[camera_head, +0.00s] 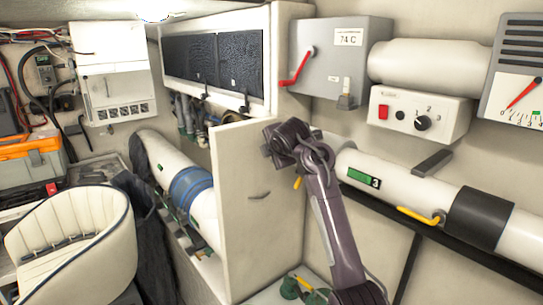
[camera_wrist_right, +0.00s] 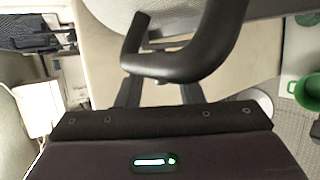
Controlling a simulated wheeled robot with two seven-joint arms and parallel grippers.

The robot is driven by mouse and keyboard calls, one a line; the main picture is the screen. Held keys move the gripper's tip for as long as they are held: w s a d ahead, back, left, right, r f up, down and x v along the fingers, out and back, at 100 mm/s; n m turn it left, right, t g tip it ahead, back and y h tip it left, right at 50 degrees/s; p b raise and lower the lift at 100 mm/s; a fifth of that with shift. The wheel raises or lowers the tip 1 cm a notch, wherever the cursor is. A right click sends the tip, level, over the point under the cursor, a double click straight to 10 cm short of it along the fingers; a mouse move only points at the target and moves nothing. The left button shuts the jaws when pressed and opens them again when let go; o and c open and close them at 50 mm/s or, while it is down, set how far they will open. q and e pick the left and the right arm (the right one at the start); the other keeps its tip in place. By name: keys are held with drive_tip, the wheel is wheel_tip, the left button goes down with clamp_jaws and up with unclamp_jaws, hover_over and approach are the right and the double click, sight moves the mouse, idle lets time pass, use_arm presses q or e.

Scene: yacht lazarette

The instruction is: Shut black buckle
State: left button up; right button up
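No part that I can surely call the black buckle shows. A black curved bar (camera_wrist_right: 190,68) crosses the upper middle of the right wrist view, close to my gripper; I cannot tell whether it is the buckle's lever or a part of my gripper. My right arm rises from the lower right in the head view, and its gripper end (camera_head: 283,145) is beside the cream partition, in front of the white pipe. In the right wrist view two dark posts of my right gripper (camera_wrist_right: 160,92) stand apart, their tips hidden behind the bar. My left gripper is out of view.
A cream partition (camera_head: 245,205) stands left of my right arm. A white pipe (camera_head: 400,185) with a yellow lever (camera_head: 418,215) and a black band (camera_head: 478,218) runs right. A grey box (camera_head: 335,60) has a red lever. A cream seat (camera_head: 75,240) fills the lower left.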

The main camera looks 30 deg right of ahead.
drive_tip(key=b+v, duration=0.2)
drive_tip(key=v, duration=0.4)
drive_tip(key=shift+s, duration=0.1)
drive_tip(key=shift+f, duration=0.1)
